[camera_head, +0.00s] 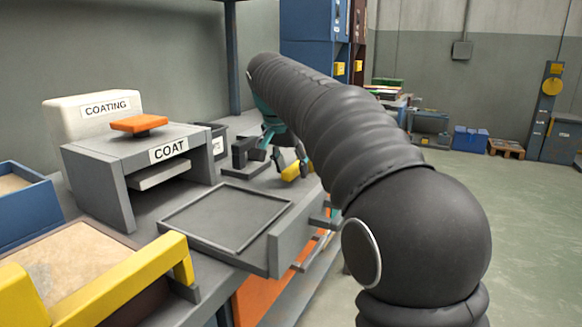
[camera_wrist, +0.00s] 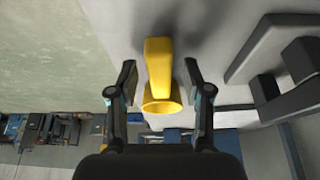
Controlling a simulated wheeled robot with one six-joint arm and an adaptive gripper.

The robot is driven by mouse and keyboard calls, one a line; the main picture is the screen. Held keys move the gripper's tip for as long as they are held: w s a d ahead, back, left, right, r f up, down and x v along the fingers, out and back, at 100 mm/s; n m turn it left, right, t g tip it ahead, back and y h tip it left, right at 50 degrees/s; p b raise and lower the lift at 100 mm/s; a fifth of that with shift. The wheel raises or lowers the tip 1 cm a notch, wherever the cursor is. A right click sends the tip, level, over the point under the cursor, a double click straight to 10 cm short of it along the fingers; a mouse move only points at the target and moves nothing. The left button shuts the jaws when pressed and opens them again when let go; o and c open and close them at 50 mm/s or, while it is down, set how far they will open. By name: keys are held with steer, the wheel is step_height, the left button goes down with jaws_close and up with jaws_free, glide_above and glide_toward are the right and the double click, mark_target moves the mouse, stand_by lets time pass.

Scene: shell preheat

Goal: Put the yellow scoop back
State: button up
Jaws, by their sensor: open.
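The yellow scoop (camera_head: 291,171) lies on the grey bench behind the framed tray, partly hidden by my gripper and arm. In the wrist view the scoop (camera_wrist: 159,62) is between my two fingers, with its round open end toward the camera and its narrower part pointing away. My gripper (camera_head: 285,157) is above the bench by the scoop. Its fingers (camera_wrist: 159,80) are open, with a gap visible on each side of the scoop. A dark grey bracket-like stand (camera_head: 246,158) is left of the scoop and also shows in the wrist view (camera_wrist: 287,88).
A grey COAT press (camera_head: 135,165) with an orange top plate stands left of a flat grey tray (camera_head: 182,218). A dark labelled box (camera_head: 217,140) is behind the stand. A yellow bar (camera_head: 130,285) and blue bin (camera_head: 25,210) are nearest. Open floor lies right.

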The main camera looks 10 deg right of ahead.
steer(key=p+v, duration=0.3)
steer(key=v, duration=0.8)
steer(key=shift+r, duration=0.3)
